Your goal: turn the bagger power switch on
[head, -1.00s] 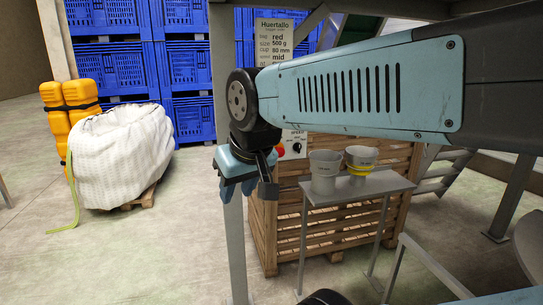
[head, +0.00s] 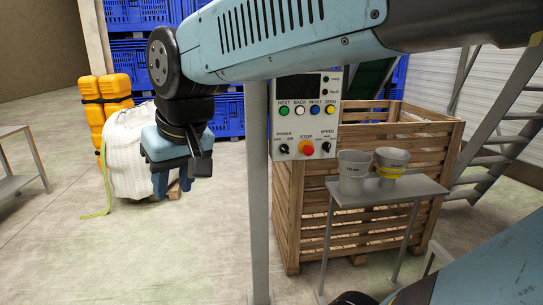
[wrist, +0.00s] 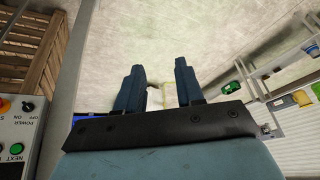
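The bagger control panel (head: 305,112) is a light grey box on a post. Its power switch (head: 284,148) is a small black knob at the lower left, under the POWER label, with OFF and ON marked. Which way it points is too small to tell. The panel also shows at the left edge of the wrist view (wrist: 15,150), with the power switch (wrist: 28,106) near its edge. My gripper (head: 172,190) hangs left of the panel, fingers pointing down, apart from it. In the wrist view the fingers (wrist: 159,68) are spread with nothing between them.
A grey stand (head: 390,188) with two cups and a wooden crate (head: 440,135) are right of the post. A white sack (head: 125,160) stands behind my gripper.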

